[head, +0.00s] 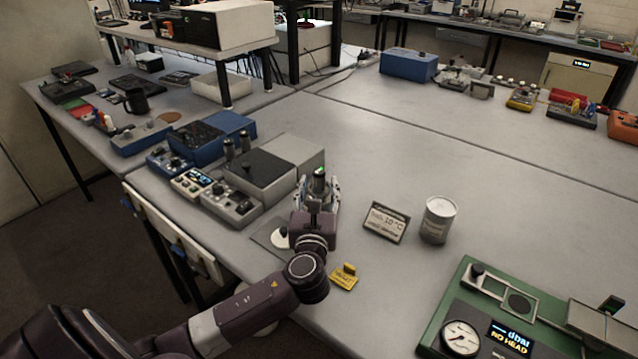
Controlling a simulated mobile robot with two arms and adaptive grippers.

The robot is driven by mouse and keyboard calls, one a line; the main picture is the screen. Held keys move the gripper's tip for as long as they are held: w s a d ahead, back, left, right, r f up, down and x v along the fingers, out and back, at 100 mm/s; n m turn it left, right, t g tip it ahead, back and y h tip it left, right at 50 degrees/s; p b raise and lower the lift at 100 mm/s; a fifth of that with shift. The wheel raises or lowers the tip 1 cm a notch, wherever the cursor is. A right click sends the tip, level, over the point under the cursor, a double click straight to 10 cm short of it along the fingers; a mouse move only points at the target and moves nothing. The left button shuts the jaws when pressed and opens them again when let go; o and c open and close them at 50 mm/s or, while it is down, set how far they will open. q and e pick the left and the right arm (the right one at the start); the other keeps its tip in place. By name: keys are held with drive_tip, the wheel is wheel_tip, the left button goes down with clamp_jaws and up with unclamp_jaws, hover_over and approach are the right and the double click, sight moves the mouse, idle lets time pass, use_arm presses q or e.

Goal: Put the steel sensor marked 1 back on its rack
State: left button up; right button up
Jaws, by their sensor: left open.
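My left gripper (318,187) is above the table's left part, beside a grey instrument. Its fingers are open on either side of a small dark upright cylinder (319,184) with a green top. This may be the steel sensor, but no number is readable. I cannot tell whether the fingers touch it, and its lower part is hidden by the gripper. Two similar dark upright cylinders (237,145) stand by the back of the grey instrument; I cannot tell whether that spot is the rack. My right gripper is not in view.
The grey instrument (262,172) stands left of my gripper. A framed sign (386,223), a pale can (438,221) and a yellow tag (344,277) are to its right. A green bench unit (450,306) reading "dbar NO HEAD" is lower right. The table's middle is clear.

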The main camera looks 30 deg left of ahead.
use_arm(q)
clamp_jaws()
idle(0.3)
drive_tip(key=shift+r, duration=0.2)
